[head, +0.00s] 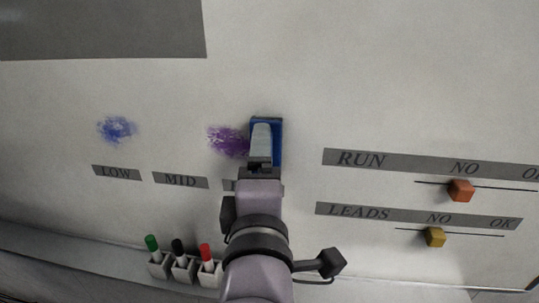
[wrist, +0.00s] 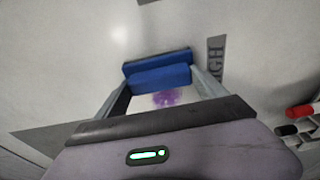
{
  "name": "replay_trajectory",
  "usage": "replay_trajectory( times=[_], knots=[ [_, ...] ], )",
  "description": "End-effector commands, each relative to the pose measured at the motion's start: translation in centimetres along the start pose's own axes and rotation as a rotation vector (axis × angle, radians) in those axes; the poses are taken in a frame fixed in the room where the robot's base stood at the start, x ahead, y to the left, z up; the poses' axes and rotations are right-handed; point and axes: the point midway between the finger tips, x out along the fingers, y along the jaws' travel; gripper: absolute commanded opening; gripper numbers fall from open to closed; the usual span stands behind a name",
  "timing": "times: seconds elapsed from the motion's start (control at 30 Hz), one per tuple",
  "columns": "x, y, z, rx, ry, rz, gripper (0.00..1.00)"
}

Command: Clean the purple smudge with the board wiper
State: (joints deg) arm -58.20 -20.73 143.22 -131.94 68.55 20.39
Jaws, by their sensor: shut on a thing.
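The purple smudge (head: 228,141) is on the white board, just left of the wiper in the head view. It also shows between my fingers in the wrist view (wrist: 166,97). The board wiper (head: 277,128) is blue and is held at the board's surface, beside the smudge's right edge. In the wrist view the blue wiper (wrist: 158,77) spans between my fingertips. My gripper (head: 262,140) is shut on the wiper. Whether the wiper presses on the board I cannot tell. My arm hides part of the label below it.
A blue smudge (head: 117,129) is at the left, above the LOW label (head: 116,173). Green, black and red markers (head: 205,252) stand in holders below. Orange (head: 460,190) and yellow (head: 435,237) sliders are at the right. The board above the wiper is clear.

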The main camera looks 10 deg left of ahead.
Motion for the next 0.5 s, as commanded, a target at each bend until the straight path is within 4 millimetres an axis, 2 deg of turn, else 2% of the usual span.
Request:
replay_trajectory(
  times=[0.2,0.4,0.5],
  knots=[
    [0.2,-0.2,-2.6,0.0,0.003,0.001,0.49],
    [0.3,-0.1,-3.6,0.0,0.001,0.0,0.49],
    [0.5,-0.2,-4.8,-0.001,0.003,0.001,0.49]
  ],
)
